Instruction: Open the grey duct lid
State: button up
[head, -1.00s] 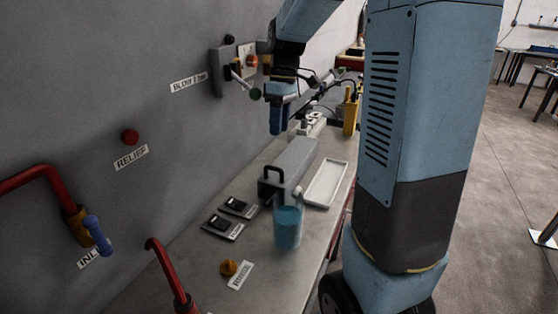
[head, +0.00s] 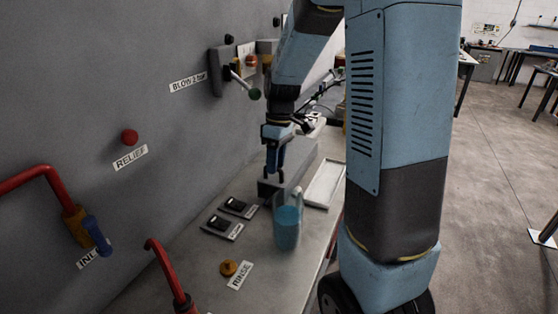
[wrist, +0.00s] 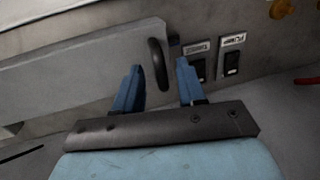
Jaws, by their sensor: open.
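The long grey duct lid (head: 302,158) lies on the bench along the wall. In the wrist view the grey lid (wrist: 85,72) runs in from the left, with a black loop handle (wrist: 157,64) at its near end. My gripper (head: 275,170) points down over the handle end in the head view and hides most of the handle. In the wrist view my gripper (wrist: 157,82) is open, with one blue finger on each side of the handle in the picture. I cannot tell whether either finger touches it. The lid looks shut.
A blue-filled beaker (head: 287,227) stands close in front of the handle end. A white tray (head: 325,184) lies to the right of the duct. Two black switches (head: 238,206) and an orange knob (head: 228,267) sit on the bench.

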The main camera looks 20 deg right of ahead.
grip_shut()
dwell(0.5)
